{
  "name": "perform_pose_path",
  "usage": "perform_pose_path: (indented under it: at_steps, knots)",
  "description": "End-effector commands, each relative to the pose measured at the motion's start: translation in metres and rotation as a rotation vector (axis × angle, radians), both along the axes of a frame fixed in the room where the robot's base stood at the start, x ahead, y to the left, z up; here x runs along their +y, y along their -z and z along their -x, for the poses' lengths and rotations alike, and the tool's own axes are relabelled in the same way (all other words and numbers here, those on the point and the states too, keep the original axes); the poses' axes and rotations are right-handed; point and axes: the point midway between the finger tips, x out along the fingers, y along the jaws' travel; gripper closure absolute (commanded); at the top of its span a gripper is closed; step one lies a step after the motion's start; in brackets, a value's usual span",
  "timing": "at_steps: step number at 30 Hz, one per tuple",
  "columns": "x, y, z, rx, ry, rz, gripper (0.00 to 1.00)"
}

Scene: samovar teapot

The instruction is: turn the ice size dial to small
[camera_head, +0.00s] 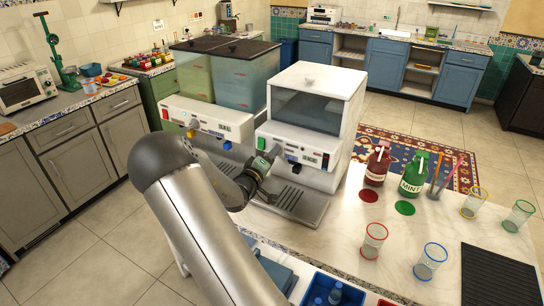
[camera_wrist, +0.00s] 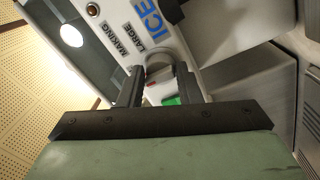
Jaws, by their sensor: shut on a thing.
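The white ice machine (camera_head: 325,95) stands on the counter with a control panel (camera_head: 307,152) on its front. My gripper (camera_head: 275,155) is at the left part of this panel and hides what lies behind it there. In the wrist view, my gripper (camera_wrist: 160,80) has its two dark fingers on either side of a rounded grey dial (camera_wrist: 160,64), shut on it. The panel beside the dial (camera_wrist: 158,35) bears the words ICE, LARGE and MAKING, seen turned. The dial's pointer and any small mark cannot be made out.
A second white panelled unit (camera_head: 205,118) with tall tanks stands to the left. A drip tray (camera_head: 293,203) lies below the panel. Red (camera_head: 376,166) and green (camera_head: 413,176) bottles and several glasses stand to the right. A green part (camera_wrist: 172,101) shows between the fingers.

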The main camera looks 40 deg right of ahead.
Motion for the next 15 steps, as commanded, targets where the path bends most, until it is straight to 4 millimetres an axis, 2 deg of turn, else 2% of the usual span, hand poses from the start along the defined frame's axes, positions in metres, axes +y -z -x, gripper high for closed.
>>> perform_pose_path:
  at_steps: [2, 3, 4, 5, 15]
  knots:
    - [0.0018, 0.0028, -0.0005, 0.005, -0.003, -0.003, 0.92]
    - [0.0018, 0.0028, -0.0005, 0.005, -0.003, -0.003, 0.60]
    - [0.0016, 0.0027, -0.0004, 0.005, -0.003, -0.003, 0.52]
    - [0.0015, 0.0026, -0.0004, 0.005, -0.003, -0.003, 0.49]
    - [0.0046, 0.0019, 0.0009, 0.001, -0.003, -0.003, 0.49]
